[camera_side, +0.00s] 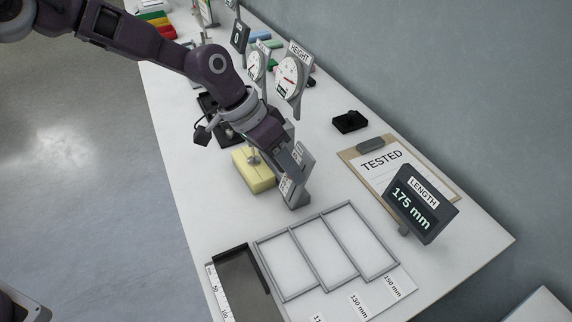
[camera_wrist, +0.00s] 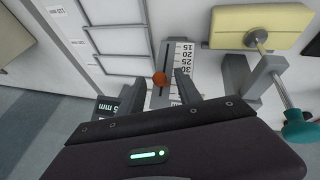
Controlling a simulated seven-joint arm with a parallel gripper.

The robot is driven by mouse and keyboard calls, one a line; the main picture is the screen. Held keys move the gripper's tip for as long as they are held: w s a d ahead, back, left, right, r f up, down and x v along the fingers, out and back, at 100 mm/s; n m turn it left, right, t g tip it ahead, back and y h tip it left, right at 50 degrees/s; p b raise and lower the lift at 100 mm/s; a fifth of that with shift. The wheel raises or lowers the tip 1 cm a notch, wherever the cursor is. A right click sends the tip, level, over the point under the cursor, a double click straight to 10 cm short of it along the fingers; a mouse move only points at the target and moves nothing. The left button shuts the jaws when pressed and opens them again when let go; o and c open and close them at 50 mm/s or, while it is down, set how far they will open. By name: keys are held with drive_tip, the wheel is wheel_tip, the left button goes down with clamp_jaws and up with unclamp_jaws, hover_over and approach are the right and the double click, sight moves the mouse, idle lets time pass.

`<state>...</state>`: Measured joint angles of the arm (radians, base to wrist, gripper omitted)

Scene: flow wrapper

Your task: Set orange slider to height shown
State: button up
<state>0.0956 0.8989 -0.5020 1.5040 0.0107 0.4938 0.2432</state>
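The orange slider knob (camera_wrist: 159,78) sits on a dark vertical slot in the wrist view, beside a white scale (camera_wrist: 182,54) with marks 15 to 30. The knob is near the 25 to 30 marks; its exact reading is unclear. My gripper (camera_wrist: 160,88) is open, one finger on each side of the knob, with gaps visible. In the side view my gripper (camera_side: 284,165) is at the grey slider stand (camera_side: 299,197) and hides the knob. The HEIGHT dial (camera_side: 290,76) stands farther back; its reading is too small to tell.
A yellow block (camera_side: 254,178) with a post stands close left of the stand. Grey frames (camera_side: 325,250), a LENGTH display (camera_side: 420,208) reading 175 mm, a TESTED clipboard (camera_side: 385,160) and a small black holder (camera_side: 350,122) surround it. A teal knob (camera_wrist: 300,131) shows beside my gripper.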

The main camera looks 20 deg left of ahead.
drive_tip(key=w+v, duration=0.1)
drive_tip(key=v, duration=0.6)
drive_tip(key=shift+s, duration=0.5)
drive_tip(key=s+a+r+n+t+y, duration=0.2)
drive_tip(key=s+a+r+n+y, duration=0.15)
drive_tip(key=s+a+r, duration=1)
drive_tip(key=s+a+f+n+t+y, duration=0.1)
drive_tip(key=s+a, duration=0.4)
drive_tip(key=s, duration=0.2)
drive_tip(key=s+a+f+n+t+y, duration=0.1)
drive_tip(key=s+a+n, duration=0.1)
drive_tip(key=s+a, duration=0.3)
drive_tip(key=s, duration=0.3)
drive_tip(key=shift+a, duration=0.15)
drive_tip(key=shift+r+n, duration=0.1)
drive_tip(key=shift+n, duration=0.15)
